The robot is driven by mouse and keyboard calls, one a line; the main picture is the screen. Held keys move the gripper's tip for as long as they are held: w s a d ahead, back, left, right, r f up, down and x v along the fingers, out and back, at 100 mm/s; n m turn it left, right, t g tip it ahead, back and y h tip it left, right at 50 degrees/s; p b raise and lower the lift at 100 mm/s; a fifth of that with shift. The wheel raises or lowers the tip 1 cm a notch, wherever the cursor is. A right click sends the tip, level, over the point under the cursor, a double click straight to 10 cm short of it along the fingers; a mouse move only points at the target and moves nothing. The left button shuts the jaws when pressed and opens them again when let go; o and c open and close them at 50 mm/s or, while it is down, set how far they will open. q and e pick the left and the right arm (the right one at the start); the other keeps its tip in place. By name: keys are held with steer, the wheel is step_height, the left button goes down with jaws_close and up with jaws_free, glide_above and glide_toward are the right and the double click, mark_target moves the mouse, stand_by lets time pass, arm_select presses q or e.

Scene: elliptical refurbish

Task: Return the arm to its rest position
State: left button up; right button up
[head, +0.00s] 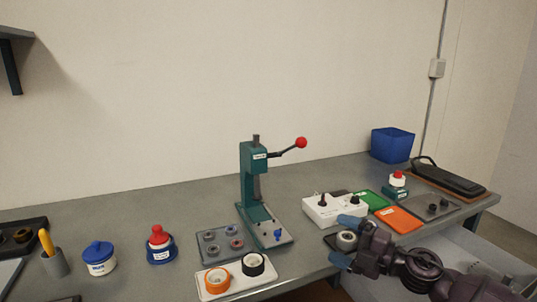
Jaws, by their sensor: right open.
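My right arm comes in from the lower right in the head view. My right gripper (345,240) has blue fingertips spread apart, one higher and one lower, at the front edge of the workbench (130,215). It is open. A grey ring-shaped part (347,240) on a dark tray shows just beyond or between the fingertips; I cannot tell whether they touch it. My left gripper is not in view.
A green press (254,185) with a red-knobbed lever stands mid-bench. A white control box (334,209), an orange tray (399,219) and a green tray (371,200) lie beyond the gripper. A white tray (212,293) with two rings is left. An open drawer (470,255) is under my arm.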

steer(key=s+d+f+m+t+h, duration=0.2)
steer(key=s+d+f+m+h, duration=0.2)
steer(key=s+f+m+h, duration=0.35)
steer(key=s+d+f+m+t+h, duration=0.35)
steer(key=f+m, duration=0.45)
steer(key=m, duration=0.3)
steer(key=s+d+f+m+g+h, duration=0.1)
steer(key=s+f+m, duration=0.1)
steer(key=s+f, duration=0.2)
steer(key=s+d+f+m+g+h, duration=0.1)
steer(key=s+f+m+g, duration=0.1)
steer(key=s, duration=0.8)
steer(key=s+d+f+m+g+h, duration=0.1)
steer(key=s+f+m+g+h, duration=0.1)
steer(key=s+f, duration=0.4)
steer(key=shift+s+d+f+m+p, duration=0.2)
steer(key=shift+s+f+m+p, duration=0.2)
steer(key=shift+s+m, duration=0.4)
